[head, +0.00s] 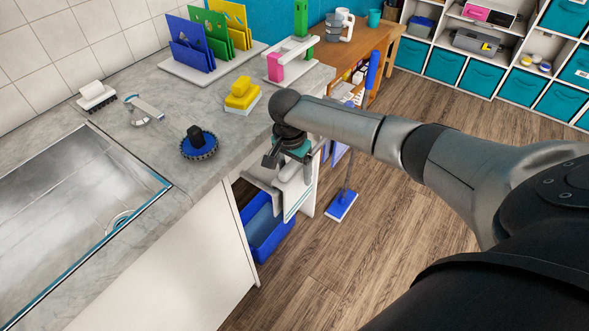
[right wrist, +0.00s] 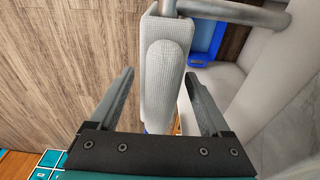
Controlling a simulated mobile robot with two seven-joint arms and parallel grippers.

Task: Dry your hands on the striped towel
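The towel (head: 297,192) is pale with thin teal-blue stripes near its lower edge and hangs beside the counter's front corner. In the right wrist view the towel (right wrist: 163,85) is a white woven cloth draped over a grey rail (right wrist: 225,12). My right gripper (head: 287,165) is at the towel's top in the head view, partly hiding it. In the right wrist view its fingers (right wrist: 160,75) are open, one on each side of a folded part of the towel, with visible gaps. My left gripper is not in view.
The grey counter (head: 225,170) holds a sink (head: 75,220), a round brush (head: 198,143) and yellow sponges (head: 241,94). A blue bin (head: 268,228) sits below, in the cabinet opening. A blue-headed mop (head: 342,206) stands close behind the towel.

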